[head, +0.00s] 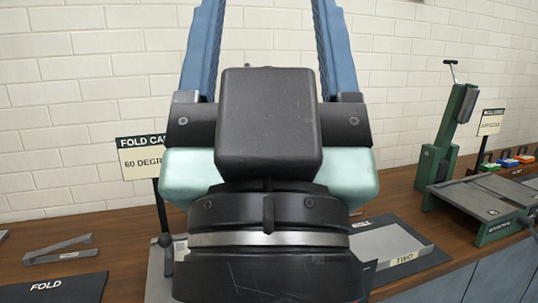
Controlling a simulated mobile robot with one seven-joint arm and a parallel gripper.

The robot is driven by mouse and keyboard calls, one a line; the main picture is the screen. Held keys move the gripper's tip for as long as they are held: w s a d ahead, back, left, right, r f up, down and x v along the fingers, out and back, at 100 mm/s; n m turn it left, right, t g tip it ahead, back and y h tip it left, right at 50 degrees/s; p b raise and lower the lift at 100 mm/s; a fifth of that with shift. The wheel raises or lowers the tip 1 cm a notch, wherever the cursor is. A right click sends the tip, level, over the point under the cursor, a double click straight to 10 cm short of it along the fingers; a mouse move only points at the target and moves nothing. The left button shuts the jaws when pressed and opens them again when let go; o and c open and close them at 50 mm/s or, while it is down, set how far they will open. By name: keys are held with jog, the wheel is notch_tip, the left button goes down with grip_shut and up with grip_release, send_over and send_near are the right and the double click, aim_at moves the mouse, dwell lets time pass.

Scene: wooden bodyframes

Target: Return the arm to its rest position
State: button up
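My gripper (268,8) fills the middle of the head view, close to the camera and pointing up. Its black and pale teal body stands in front of the bench. Two blue fingers run up from it, wide apart, with bare wall showing between them. Their tips are cut off by the top edge, so I cannot see whether anything is at the tips. No object shows between the visible parts of the fingers. The rest of my arm is mostly hidden behind the black wrist or out of the picture.
A wooden bench (120,260) runs along a white brick wall. On it are a FOLD mat (58,288), a metal bracket (60,247), a partly hidden sign (142,160), a tray marked TWO (395,248) and a green lever press (452,135). Small coloured blocks (507,162) stand far right.

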notch_tip(320, 180, up, 17)
jog(key=p, duration=1.5)
jog(key=shift+r, duration=0.15)
jog(key=w+d+f+m+g+y+b, duration=0.1)
jog(key=w+d+f+m+g+b, duration=0.3)
jog(key=f, duration=0.9)
jog(key=w+d+f+m+g+y+b, duration=0.15)
jog(key=w+d+f+m+b, duration=0.35)
jog(key=f, duration=0.8)
jog(key=w+d+f+m+g+b, duration=0.15)
jog(key=w+f+m+g, duration=0.35)
jog(key=f, duration=0.8)
jog(key=s+d+f+m+b, duration=0.3)
jog(key=f+m, duration=0.3)
jog(key=f, duration=0.5)
jog(key=s+d+f+m+y+b, duration=0.1)
jog(key=s+d+f+m+b, duration=0.15)
jog(key=f+m, duration=0.7)
jog(key=s+d+f+m+b, duration=0.3)
jog(key=d+f+b, duration=0.1)
jog(key=f, duration=1)
jog(key=shift+m+t, duration=0.25)
jog(key=shift+t, duration=0.1)
jog(key=w+a, duration=0.1)
jog(key=w, duration=0.3)
jog(key=w+a+b, duration=0.1)
jog(key=w, duration=0.3)
jog(key=w+a+b, duration=0.1)
jog(key=w, duration=0.4)
jog(key=shift+r, duration=0.15)
